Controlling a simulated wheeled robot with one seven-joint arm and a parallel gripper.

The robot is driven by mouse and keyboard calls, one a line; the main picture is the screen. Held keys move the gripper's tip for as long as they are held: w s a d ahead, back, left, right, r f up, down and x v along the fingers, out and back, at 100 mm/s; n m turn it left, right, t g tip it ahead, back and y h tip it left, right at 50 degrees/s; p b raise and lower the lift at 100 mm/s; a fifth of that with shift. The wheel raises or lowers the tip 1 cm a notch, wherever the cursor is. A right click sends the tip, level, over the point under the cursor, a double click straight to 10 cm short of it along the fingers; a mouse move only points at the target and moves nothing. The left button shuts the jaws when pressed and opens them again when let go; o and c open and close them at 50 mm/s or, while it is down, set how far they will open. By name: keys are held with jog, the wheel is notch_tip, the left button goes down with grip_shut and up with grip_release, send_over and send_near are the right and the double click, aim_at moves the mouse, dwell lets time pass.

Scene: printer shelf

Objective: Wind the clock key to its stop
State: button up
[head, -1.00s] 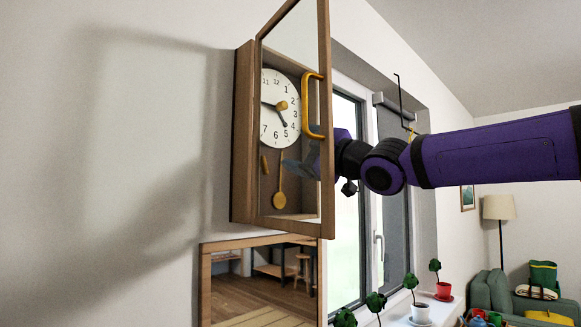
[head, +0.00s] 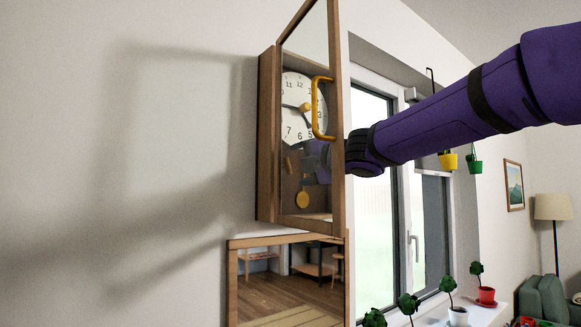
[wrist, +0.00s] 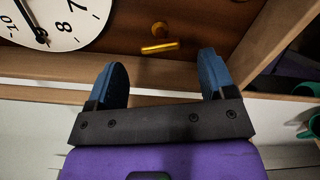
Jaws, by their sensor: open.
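The wall clock's white face (head: 295,105) shows in the head view inside an open wooden case. It also shows at the upper left in the wrist view (wrist: 55,20). The clock key (wrist: 160,47) is a small golden bar below the face, beside a small round golden knob. In the head view the key (head: 289,164) is a small brown bar behind the glass. My gripper (wrist: 163,78) is open and empty, its two blue fingers pointing at the case. The key lies ahead of the gap between them, apart from both. In the head view the door partly hides my gripper.
The case door (head: 337,195) stands open with a yellow handle (head: 317,108), close to my arm. The case's wooden edge (wrist: 150,72) passes near my fingertips. A window and potted plants (head: 459,312) are to the right.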

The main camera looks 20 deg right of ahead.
jog(key=x, duration=0.5)
jog(key=shift+w+a, duration=0.2)
jog(key=shift+w, duration=0.15)
jog(key=c, duration=0.9)
